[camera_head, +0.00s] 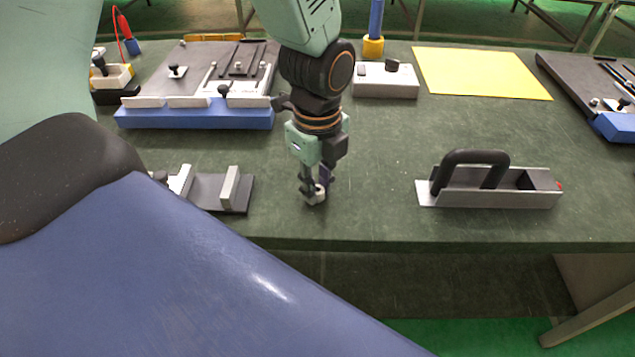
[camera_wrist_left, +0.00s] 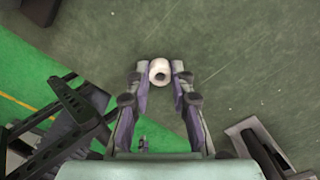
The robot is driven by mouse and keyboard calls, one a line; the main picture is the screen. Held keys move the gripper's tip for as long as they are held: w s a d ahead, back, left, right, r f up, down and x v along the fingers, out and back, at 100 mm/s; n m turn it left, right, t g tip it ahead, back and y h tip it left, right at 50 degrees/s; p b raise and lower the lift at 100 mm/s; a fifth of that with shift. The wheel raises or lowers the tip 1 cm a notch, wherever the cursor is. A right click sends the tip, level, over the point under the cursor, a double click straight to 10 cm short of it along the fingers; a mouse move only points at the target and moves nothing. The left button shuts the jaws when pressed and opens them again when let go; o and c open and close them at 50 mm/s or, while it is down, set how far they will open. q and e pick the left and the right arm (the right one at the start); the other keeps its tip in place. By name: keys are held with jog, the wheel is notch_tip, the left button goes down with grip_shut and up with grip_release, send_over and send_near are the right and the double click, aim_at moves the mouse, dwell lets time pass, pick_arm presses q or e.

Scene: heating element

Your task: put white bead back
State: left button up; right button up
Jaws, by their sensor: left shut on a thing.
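The white bead (camera_head: 315,194) is between the fingertips of my left gripper (camera_head: 316,186), close to the front part of the green table. The bead (camera_wrist_left: 160,71) also shows in the left wrist view, a small white ring with a dark hole, with a finger on each side of it. My left gripper (camera_wrist_left: 160,78) is shut on it and points down. Whether the bead touches the table or hangs just above it, I cannot tell. My right gripper is not in view.
A dark plate with pale upright blocks (camera_head: 229,187) lies left of the gripper. A grey tray with a black handle (camera_head: 487,190) stands right. A blue-fronted fixture (camera_head: 195,115), a switch box (camera_head: 384,82) and a yellow sheet (camera_head: 480,73) are behind. Table (camera_head: 370,190) between is clear.

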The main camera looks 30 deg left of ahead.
pick_arm(q)
jog(key=shift+s, duration=0.1)
jog(key=o, duration=0.9)
jog(key=shift+d, duration=0.1)
jog(key=shift+f, duration=0.1)
notch_tip(320, 180, up, 12)
jog(key=p, duration=0.3)
jog(key=shift+r+p, duration=0.2)
jog(key=shift+p, duration=0.2)
